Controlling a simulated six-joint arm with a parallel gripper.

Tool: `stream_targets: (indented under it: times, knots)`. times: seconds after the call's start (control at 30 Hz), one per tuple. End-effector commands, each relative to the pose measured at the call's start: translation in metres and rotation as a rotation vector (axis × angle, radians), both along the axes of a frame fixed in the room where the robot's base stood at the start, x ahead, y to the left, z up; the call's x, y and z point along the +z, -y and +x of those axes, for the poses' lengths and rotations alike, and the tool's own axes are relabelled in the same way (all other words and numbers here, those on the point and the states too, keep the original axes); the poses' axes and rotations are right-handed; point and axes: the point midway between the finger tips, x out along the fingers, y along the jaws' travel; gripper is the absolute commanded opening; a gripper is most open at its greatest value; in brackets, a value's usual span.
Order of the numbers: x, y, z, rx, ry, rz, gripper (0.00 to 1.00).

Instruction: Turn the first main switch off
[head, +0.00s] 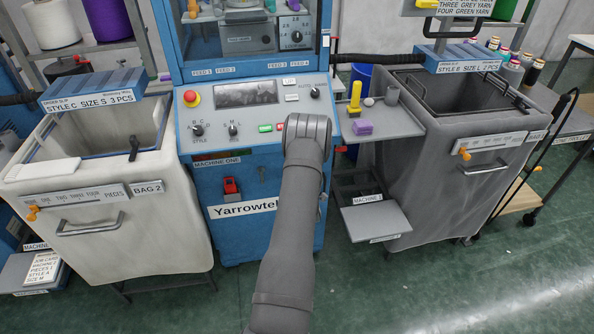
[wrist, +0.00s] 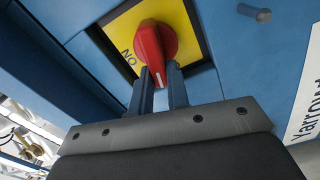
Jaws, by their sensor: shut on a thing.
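The main switch is a red rotary handle (wrist: 154,45) on a yellow plate (wrist: 126,27) set in the blue panel. In the wrist view, the word ON shows on the plate, left of the handle. The handle's white-marked tip points down in the picture, towards my gripper. My gripper (wrist: 161,82) is shut on this handle, one dark finger on each side of its tip. My gripper cannot be made out there.
A small grey knob (wrist: 254,13) stands out beside the switch. The control panel (head: 268,116) with a red stop button (head: 190,97) is above. A white bin (head: 150,225) stands left and a grey bin (head: 420,190) right. A side shelf (head: 405,128) holds small purple and yellow things.

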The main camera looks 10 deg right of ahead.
Motion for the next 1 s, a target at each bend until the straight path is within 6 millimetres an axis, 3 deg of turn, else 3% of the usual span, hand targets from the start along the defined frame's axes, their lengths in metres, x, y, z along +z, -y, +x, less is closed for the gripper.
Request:
stream_targets:
  times: [0.4,1.0]
  knots:
    - [-0.0043,-0.0005,0.0,0.0,0.0,-0.209,0.0]
    - [-0.0051,-0.0005,-0.0001,0.0,0.0,-0.245,0.0]
